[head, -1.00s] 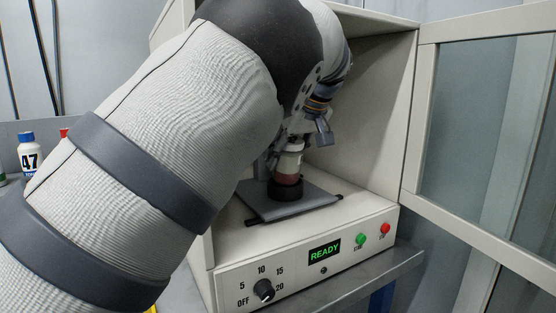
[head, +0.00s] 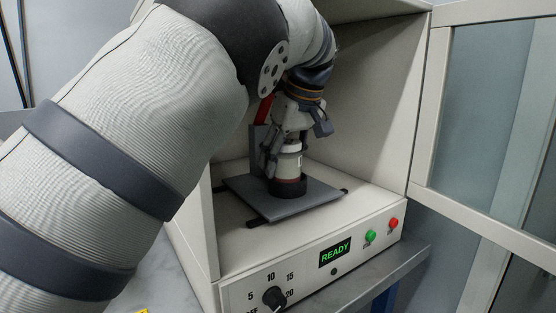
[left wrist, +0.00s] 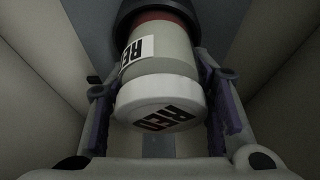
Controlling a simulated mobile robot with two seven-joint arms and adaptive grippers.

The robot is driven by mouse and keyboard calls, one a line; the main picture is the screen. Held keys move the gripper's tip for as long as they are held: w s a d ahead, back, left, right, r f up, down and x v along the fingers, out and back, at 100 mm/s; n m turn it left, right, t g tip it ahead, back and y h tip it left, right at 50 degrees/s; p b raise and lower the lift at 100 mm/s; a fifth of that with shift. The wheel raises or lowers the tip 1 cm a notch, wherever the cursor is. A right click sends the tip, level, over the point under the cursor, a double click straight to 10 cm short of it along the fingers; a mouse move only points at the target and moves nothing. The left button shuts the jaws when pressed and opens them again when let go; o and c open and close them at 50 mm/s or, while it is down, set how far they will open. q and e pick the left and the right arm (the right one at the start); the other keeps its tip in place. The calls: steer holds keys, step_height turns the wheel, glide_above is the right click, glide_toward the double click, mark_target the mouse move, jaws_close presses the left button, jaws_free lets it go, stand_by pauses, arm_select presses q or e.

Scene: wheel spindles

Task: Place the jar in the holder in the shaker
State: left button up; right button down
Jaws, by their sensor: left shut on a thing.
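The shaker (head: 240,238) is a cream box with its front open. The jar (head: 289,162) is pale with a red band near its base. It stands upright in the black round holder (head: 287,188) on the shaker's grey plate (head: 322,194), its lower end hidden by the holder's rim. My left gripper (head: 283,152) is shut on the jar from above. The left wrist view shows the jar's white lid (left wrist: 160,100), marked RED, between the two fingers, and the holder (left wrist: 150,10) around the far end. My right gripper is not in view.
The shaker's glazed door (head: 430,110) stands open at the right. The front panel has a dial (head: 274,298), a READY display (head: 335,251), a green button (head: 370,236) and a red button (head: 393,223). The shaker's walls and roof surround my left gripper closely.

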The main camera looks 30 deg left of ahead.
mark_target(293, 143)
arm_select(q)
steer(key=shift+r, duration=0.15)
steer(key=o, duration=1.5)
steer(key=shift+w, duration=0.1)
steer(key=shift+d+r, duration=0.15)
steer(key=shift+r, duration=0.2)
steer(key=shift+s+d+r, duration=0.3)
steer(key=shift+d+r, duration=0.25)
steer(key=shift+r, duration=0.05)
steer(key=shift+s+d+r, duration=0.25)
steer(key=shift+d+r, duration=0.3)
steer(key=s+d, duration=0.3)
steer(key=d, duration=0.6)
steer(key=shift+s+d+f+p, duration=0.15)
steer(key=shift+s+d+p, duration=0.15)
steer(key=shift+s+d, duration=0.05)
